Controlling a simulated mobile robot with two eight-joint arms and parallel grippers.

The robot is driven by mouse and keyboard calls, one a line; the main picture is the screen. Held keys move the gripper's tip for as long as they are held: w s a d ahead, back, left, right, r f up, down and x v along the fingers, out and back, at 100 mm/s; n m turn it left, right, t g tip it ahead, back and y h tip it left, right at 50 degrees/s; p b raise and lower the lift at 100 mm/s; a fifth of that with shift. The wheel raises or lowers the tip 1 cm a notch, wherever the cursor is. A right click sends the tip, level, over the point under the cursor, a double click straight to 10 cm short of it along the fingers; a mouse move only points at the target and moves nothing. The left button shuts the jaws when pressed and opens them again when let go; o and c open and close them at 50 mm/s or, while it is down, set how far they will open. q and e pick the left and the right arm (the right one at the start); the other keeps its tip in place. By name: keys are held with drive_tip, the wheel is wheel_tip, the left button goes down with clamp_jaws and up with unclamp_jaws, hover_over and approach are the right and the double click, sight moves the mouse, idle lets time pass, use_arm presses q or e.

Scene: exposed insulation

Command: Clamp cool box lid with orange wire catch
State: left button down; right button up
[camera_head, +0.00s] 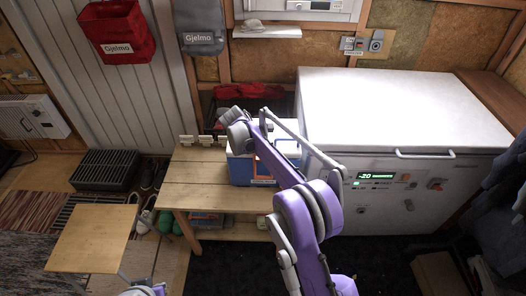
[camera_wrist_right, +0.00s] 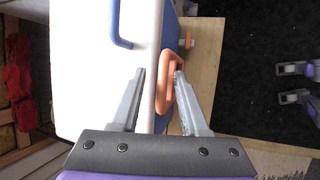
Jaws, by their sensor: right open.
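The cool box (camera_head: 240,170) is blue with a pale lid and stands on the wooden bench; my right arm hides much of it in the head view. In the right wrist view its white lid (camera_wrist_right: 95,75) fills the left, with a blue handle (camera_wrist_right: 119,28). The orange wire catch (camera_wrist_right: 168,90) is a loop at the lid's edge. My right gripper (camera_wrist_right: 160,74) is open, its fingers on either side of the loop; the right fingertip overlaps it in the picture, and contact cannot be told. My left gripper (camera_wrist_right: 292,83) is open and apart from the box.
The slatted wooden bench (camera_head: 190,180) has clear room left of the box. A large white chest freezer (camera_head: 390,105) with a green display stands at the right. A small wooden stool (camera_head: 95,238) stands front left. Red and grey bags hang on the wall.

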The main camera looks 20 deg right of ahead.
drive_tip(key=v, duration=1)
drive_tip(key=shift+a+r, duration=0.2)
drive_tip(key=shift+r, duration=0.15)
drive_tip(key=shift+s, duration=0.1)
drive_tip(key=s+d+r+m+t+y, duration=0.15)
drive_tip(key=s+m, duration=0.25)
drive_tip(key=s, duration=0.6)
drive_tip(key=s+d+r+m+y, duration=0.2)
drive_tip(key=s+d+r+m, duration=0.1)
drive_tip(key=s, duration=0.7)
drive_tip(key=s+f+m+t+y, duration=0.1)
drive_tip(key=s+f+m, duration=0.2)
drive_tip(key=s, duration=0.6)
drive_tip(key=s+f+m+t, duration=0.1)
drive_tip(key=s+f+m, duration=0.3)
drive_tip(key=s, duration=0.6)
wheel_tip(320, 180, down, 2)
drive_tip(key=shift+y, duration=0.35)
drive_tip(key=shift+s+a, duration=0.1)
